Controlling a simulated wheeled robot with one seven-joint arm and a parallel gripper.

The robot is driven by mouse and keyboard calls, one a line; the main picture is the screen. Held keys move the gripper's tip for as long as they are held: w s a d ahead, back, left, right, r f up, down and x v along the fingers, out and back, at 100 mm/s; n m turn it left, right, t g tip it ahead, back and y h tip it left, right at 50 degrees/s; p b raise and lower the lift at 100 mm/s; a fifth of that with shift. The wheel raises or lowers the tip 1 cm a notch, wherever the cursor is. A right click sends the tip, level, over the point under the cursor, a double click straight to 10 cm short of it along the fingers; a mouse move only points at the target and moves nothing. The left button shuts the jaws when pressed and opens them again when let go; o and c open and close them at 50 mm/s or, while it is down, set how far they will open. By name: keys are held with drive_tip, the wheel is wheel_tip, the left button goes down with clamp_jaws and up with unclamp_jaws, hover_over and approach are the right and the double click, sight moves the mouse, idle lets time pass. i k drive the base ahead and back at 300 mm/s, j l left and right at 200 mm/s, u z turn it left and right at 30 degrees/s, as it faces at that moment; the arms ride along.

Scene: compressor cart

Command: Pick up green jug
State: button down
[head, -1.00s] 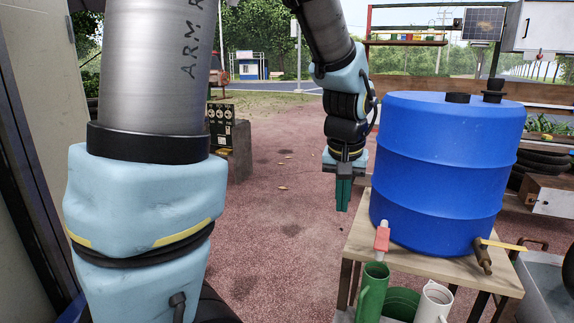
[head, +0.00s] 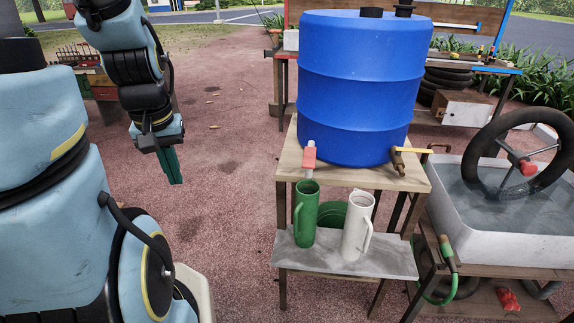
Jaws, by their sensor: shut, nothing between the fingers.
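The green jug (head: 305,214) stands upright on the grey lower shelf (head: 345,262) of a wooden stand, at its left side, with its handle toward the left. A white jug (head: 356,226) stands close to its right. My gripper (head: 174,182) hangs in the air to the left of the stand, pointing down. Its green fingers are shut and empty, well apart from the green jug.
A blue barrel (head: 355,95) stands on the stand's wooden top (head: 405,180), above the jugs. A red-handled tap (head: 309,158) hangs over the green jug. A green round thing (head: 332,214) is behind the jugs. A water tub (head: 500,235) stands at right.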

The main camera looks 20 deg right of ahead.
sight(307, 191)
drive_tip(key=z, duration=3.1)
drive_tip(key=k+j+u, duration=0.15)
drive_tip(key=j, duration=0.35)
drive_tip(key=k+j+u, duration=0.15)
drive_tip(key=j, duration=0.3)
drive_tip(key=k+j+u, duration=0.1)
drive_tip(key=j, duration=0.45)
drive_tip(key=k+j+u, duration=0.15)
drive_tip(key=j, duration=0.4)
drive_tip(key=k+j+u, duration=0.15)
drive_tip(key=j, duration=0.35)
drive_tip(key=k+j+u, duration=0.15)
drive_tip(key=j, duration=0.4)
drive_tip(key=i, duration=0.05)
